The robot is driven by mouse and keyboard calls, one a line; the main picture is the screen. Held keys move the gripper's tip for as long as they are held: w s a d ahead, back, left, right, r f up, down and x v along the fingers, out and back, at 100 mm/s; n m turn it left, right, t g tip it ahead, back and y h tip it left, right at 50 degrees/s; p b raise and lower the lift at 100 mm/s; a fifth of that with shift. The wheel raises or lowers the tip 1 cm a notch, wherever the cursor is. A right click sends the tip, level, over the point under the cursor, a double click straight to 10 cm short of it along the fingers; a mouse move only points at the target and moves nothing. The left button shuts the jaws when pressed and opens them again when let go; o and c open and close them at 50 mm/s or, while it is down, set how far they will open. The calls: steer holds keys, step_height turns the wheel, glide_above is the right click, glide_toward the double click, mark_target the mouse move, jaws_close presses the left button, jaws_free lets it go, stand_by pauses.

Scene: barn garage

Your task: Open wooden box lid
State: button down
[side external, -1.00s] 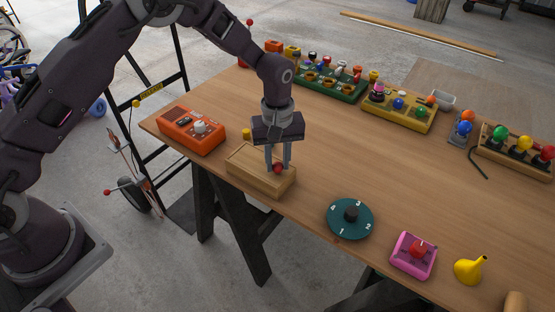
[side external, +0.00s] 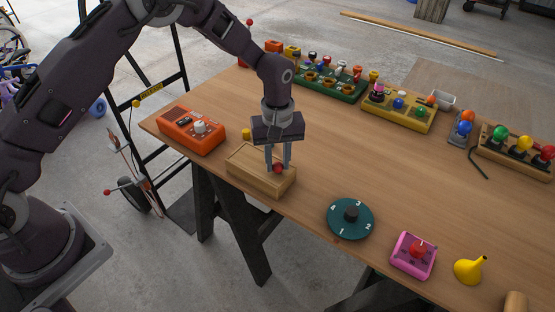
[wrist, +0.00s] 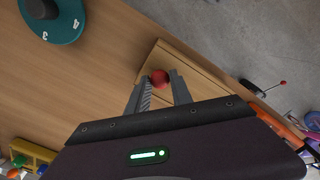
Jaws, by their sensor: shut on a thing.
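The wooden box (side external: 254,177) is a pale rectangular box near the table's left front edge. It also shows in the wrist view (wrist: 199,70), partly hidden behind my gripper. A red ball-shaped knob (side external: 278,168) sits at the box's right end. My gripper (side external: 278,164) points down over that end, with its fingers on either side of the knob. In the wrist view the red knob (wrist: 159,78) lies between the fingertips (wrist: 158,80), which are closed on it. The lid appears flat on the box; I cannot make out a gap.
A green numbered dial (side external: 351,219), pink switch box (side external: 414,255) and yellow funnel (side external: 469,268) lie to the right. Toy boards (side external: 399,108) line the back. The table's middle is clear.

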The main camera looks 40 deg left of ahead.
steer(key=d, duration=1.2)
steer(key=shift+r, duration=0.1)
steer(key=c, duration=1.1)
jaws_free()
steer(key=shift+c, duration=0.2)
step_height(320, 180, up, 7)
steer(key=shift+a, duration=0.1)
